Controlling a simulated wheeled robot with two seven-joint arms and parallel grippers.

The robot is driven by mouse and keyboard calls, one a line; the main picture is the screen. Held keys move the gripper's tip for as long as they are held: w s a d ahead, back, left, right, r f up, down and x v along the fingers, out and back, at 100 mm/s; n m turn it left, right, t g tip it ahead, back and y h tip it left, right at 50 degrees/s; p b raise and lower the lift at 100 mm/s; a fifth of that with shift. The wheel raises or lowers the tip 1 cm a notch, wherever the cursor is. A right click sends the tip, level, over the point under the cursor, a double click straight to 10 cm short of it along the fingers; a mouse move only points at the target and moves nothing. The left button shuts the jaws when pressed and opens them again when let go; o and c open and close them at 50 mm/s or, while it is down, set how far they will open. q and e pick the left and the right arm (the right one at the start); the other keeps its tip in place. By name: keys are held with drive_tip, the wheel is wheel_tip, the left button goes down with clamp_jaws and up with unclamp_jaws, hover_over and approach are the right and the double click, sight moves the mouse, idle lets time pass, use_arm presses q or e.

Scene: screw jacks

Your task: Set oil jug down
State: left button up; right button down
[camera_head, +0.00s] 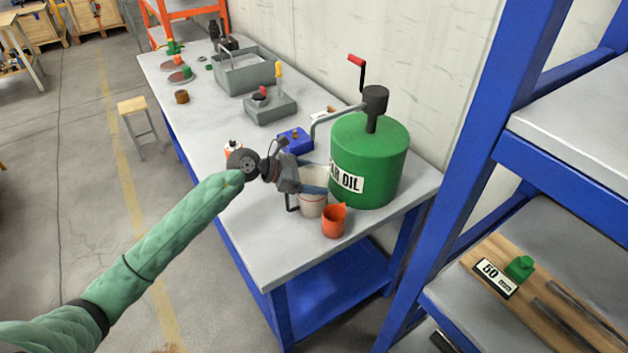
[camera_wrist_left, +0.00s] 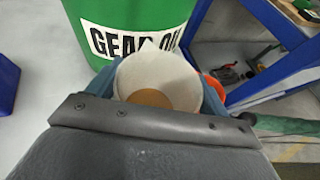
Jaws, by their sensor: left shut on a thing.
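The oil jug (camera_head: 312,207) is a pale, cream-white open vessel at the near end of the grey workbench, in front of the green gear oil drum. In the left wrist view the jug (camera_wrist_left: 160,72) shows its round mouth with brown oil inside. My left gripper (camera_head: 314,189) is shut on the jug, with a blue-grey finger on each side of it. The jug looks upright, on or just above the bench top; I cannot tell whether its base touches. My right gripper is in neither view.
An orange cup (camera_head: 334,221) stands close to the right of the jug. The green drum (camera_head: 378,150) with a crank pump stands just behind. A blue box (camera_head: 294,140) lies farther back. Bare bench top (camera_head: 275,240) lies in front, towards the near edge. A blue shelf rack (camera_head: 470,150) rises at right.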

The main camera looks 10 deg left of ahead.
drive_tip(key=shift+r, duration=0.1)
use_arm(q)
drive_tip(key=shift+f, duration=0.1)
drive_tip(key=o, duration=1.8)
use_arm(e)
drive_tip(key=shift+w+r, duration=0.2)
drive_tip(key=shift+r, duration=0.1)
